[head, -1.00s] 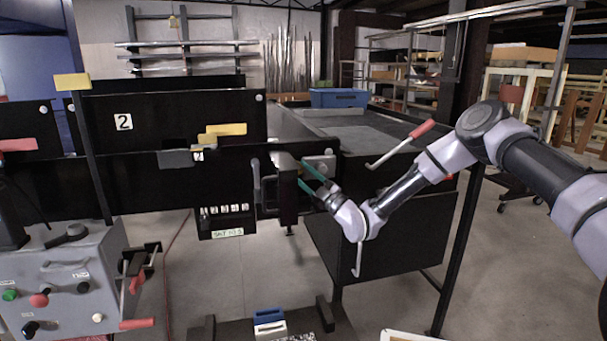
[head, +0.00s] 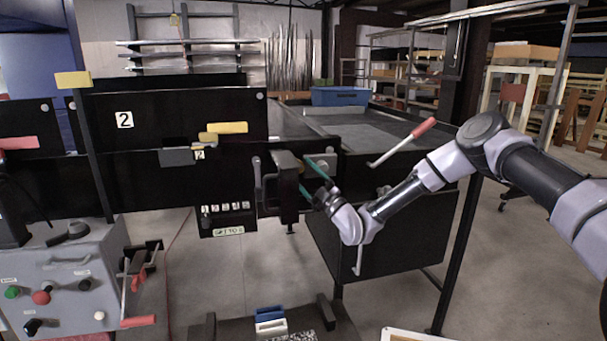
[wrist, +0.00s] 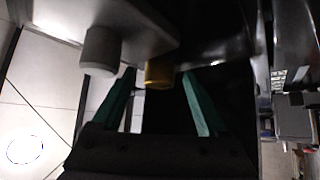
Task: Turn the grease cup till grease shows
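A small brass-coloured cup (wrist: 160,72), which looks like the grease cup, sticks out below a pale metal block (wrist: 130,22) in the wrist view. My gripper (wrist: 158,76) is open, its green fingers on either side of the brass cup with a gap visible on each side. Whether any grease shows on the cup cannot be told. In the head view my gripper (head: 312,180) is at the right of a dark bracket on the conveyor.
A grey cylinder (wrist: 100,50) stands out of the same block, just left of the left finger. A red-handled lever (head: 405,142) rises near my forearm. A grey control box (head: 65,275) with buttons stands at the left. A blue bin (head: 339,96) sits behind.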

